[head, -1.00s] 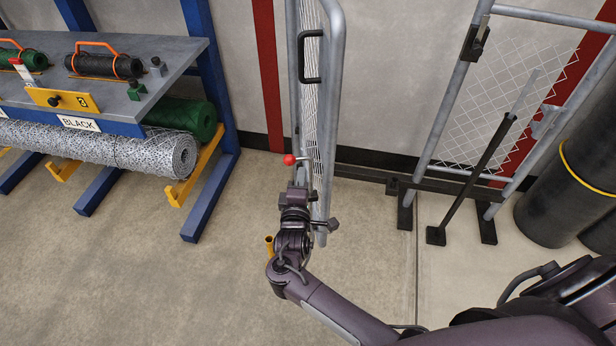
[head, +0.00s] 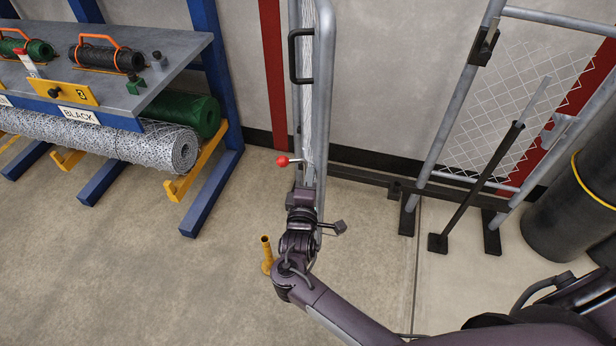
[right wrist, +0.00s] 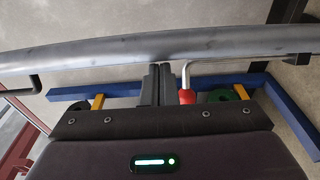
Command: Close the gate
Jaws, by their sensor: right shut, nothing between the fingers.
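The gate (head: 325,90) is a grey tubular frame with wire mesh, seen almost edge-on in the middle of the head view. It stands open, well apart from the fixed mesh frame (head: 447,125) at the right. A black pull handle (head: 293,57) sits on its left side, and a red-knobbed lever (head: 283,161) is lower down. My right gripper (head: 304,184) is at the gate's near lower part, beside the lever. In the right wrist view its shut, empty fingers (right wrist: 155,82) point at a grey gate tube (right wrist: 100,58), close to the red knob (right wrist: 187,96). Contact is unclear.
A short yellow post (head: 267,252) stands on the floor left of my right arm. A blue rack (head: 215,195) with mesh rolls is at the left. Dark rolls (head: 570,205) stand at the far right.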

